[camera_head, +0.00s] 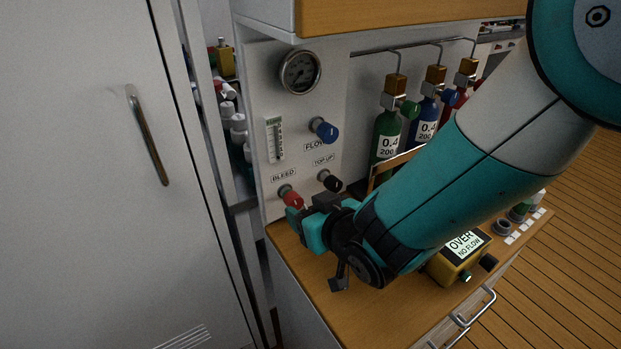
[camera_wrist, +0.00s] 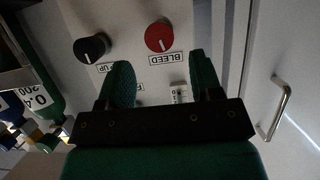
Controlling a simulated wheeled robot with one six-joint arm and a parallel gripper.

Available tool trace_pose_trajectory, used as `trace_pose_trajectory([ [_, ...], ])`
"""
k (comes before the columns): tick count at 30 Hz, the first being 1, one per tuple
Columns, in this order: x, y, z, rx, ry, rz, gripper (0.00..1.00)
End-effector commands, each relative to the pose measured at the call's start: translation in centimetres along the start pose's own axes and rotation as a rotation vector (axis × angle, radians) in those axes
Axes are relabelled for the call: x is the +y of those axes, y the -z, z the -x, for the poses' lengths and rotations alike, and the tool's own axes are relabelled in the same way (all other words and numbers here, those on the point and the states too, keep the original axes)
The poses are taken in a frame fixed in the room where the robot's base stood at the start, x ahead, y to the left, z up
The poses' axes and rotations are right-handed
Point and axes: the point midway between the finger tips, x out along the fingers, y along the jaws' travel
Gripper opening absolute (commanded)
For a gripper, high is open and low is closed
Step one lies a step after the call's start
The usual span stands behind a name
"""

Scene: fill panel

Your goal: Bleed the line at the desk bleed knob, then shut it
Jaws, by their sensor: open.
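The red bleed knob (camera_head: 291,197) sits low on the white panel (camera_head: 262,90), above its desk edge, with the label BLEED beside it. My gripper (camera_head: 304,216) is close in front of it and hides part of the knob's surroundings. In the wrist view the red knob (camera_wrist: 158,36) shows whole, beyond the fingertips and roughly centred between them. My gripper (camera_wrist: 162,72) is open, with green pads on both fingers and nothing between them. I see no contact with the knob. The yellow meter (camera_head: 462,256) on the desk reads OVER, NO FLOW.
The black top-up knob (camera_head: 330,181) is right of the bleed knob, close to my gripper. The blue flow knob (camera_head: 324,130), flow tube (camera_head: 275,140) and round gauge (camera_head: 300,72) sit above. Bottles (camera_head: 386,135) stand at right. A white door (camera_head: 80,180) is at left.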

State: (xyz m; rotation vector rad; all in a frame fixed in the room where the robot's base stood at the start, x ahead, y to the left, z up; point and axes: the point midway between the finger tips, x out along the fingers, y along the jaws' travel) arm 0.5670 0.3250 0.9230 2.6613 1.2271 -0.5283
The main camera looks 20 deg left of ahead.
Motion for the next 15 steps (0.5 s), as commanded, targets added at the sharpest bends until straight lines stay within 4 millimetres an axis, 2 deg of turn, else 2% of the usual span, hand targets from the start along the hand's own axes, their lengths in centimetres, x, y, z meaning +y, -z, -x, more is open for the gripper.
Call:
trace_pose_trajectory([
  [1, 0.0, 0.1, -1.1, 0.0, -0.001, 0.0, 0.59],
  [6, 0.0, 0.0, -3.9, -0.001, 0.0, -0.001, 0.59],
  [10, 0.0, 0.0, -5.2, -0.001, 0.0, 0.0, 0.59],
  [15, 0.0, 0.0, -5.7, -0.001, 0.0, 0.0, 0.59],
])
